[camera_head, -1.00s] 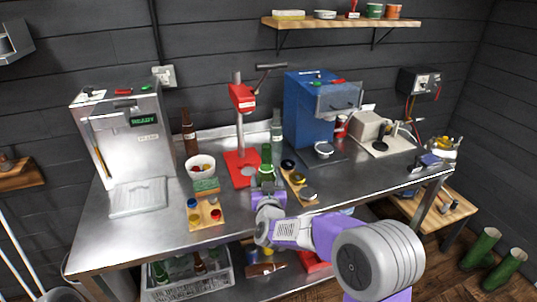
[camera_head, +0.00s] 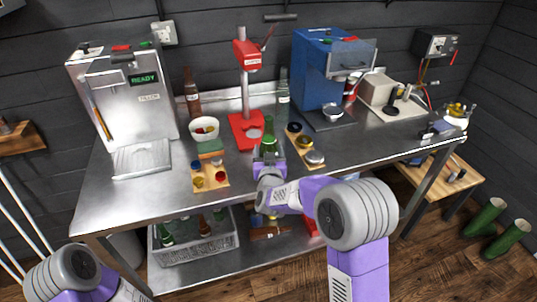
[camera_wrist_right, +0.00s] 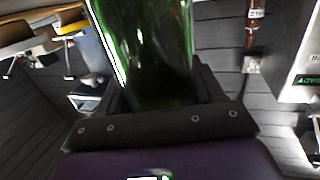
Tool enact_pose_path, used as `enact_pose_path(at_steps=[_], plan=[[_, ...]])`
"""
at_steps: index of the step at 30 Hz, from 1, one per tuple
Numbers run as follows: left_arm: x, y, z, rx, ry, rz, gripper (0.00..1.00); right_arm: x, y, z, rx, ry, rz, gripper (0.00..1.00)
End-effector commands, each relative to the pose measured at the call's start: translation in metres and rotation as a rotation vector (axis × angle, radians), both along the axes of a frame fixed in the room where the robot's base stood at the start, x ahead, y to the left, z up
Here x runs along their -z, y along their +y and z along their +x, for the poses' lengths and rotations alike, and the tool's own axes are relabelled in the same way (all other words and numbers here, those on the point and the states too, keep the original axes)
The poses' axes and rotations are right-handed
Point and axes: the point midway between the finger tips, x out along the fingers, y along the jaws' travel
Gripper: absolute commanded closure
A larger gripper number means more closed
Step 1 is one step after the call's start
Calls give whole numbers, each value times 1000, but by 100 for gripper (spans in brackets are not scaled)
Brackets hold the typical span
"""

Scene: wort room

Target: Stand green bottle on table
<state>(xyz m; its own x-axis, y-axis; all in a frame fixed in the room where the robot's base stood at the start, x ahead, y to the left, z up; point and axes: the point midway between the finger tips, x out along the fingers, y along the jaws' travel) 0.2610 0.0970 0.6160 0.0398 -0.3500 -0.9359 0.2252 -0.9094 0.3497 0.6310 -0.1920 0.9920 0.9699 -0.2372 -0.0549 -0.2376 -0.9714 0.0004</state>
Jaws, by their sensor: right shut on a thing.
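The green bottle (camera_head: 268,146) is upright in my right gripper (camera_head: 268,160), over the front middle of the steel table (camera_head: 150,195). It is just in front of the red capper (camera_head: 246,125). My right gripper is shut on the bottle's lower part, and its fingers hide the base. I cannot tell whether the base touches the table. In the right wrist view the green glass (camera_wrist_right: 145,50) stands between the dark fingers (camera_wrist_right: 155,100). My left arm shows at the lower left of the head view, but its gripper is out of view.
A board with coloured caps (camera_head: 210,177) lies left of the bottle. A narrow wooden board with round parts (camera_head: 304,146) lies close on its right. A bowl (camera_head: 204,129), brown bottle (camera_head: 192,97) and clear bottle (camera_head: 283,95) stand behind. The table's front left is clear.

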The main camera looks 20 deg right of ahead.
Motion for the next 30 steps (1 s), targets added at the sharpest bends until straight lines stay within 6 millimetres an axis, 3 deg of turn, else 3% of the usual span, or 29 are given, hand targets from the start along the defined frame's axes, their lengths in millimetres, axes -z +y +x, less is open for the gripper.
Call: enact_pose_path(at_steps=[11,12,16,27,30], plan=[[4,0,0,0,0,0,100,2,0,0,-1,-9,1,88],[3,0,0,0,0,0,100,2,0,0,-1,-3,0,27],[3,0,0,0,0,0,100,2,0,0,-1,-3,0,7],[-2,0,0,0,0,0,100,-2,0,0,-1,-3,0,7],[-2,0,0,0,0,0,100,-2,3,-10,-2,-2,2,7]])
